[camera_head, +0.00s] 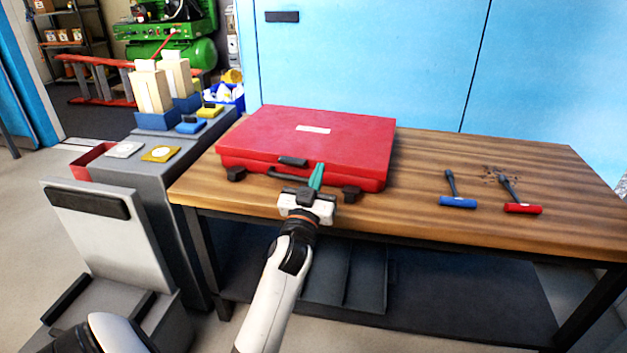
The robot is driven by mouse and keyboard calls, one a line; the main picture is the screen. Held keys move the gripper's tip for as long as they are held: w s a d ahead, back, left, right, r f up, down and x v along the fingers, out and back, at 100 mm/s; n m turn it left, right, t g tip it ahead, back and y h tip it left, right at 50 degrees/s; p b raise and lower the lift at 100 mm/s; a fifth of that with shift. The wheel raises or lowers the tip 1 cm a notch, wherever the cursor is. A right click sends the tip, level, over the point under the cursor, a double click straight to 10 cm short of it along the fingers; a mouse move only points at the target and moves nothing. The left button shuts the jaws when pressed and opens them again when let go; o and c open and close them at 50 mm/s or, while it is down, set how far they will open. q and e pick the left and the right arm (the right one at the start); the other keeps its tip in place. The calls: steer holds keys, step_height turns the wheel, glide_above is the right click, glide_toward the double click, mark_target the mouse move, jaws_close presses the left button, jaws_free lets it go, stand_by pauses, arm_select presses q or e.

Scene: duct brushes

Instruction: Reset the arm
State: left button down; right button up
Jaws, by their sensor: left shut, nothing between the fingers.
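My left gripper (317,177) reaches in from the bottom of the view, with teal fingers pointing up and away. The fingers are closed together with nothing between them. The gripper is at the front edge of the closed red case (345,137), just right of its dark handle (288,177). I cannot tell whether the fingertips touch the case. My right gripper is not in view.
The case lies on a wooden workbench (420,210). Two brushes, with a blue handle (458,203) and a red handle (523,209), lie right of it. A grey cabinet (175,185) with blocks on top stands left. Blue lockers (380,60) stand behind.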

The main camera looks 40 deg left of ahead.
arm_select(q)
steer(key=shift+v, duration=1.7)
steer(key=shift+d+r, duration=0.1)
steer(key=shift+r, duration=0.05)
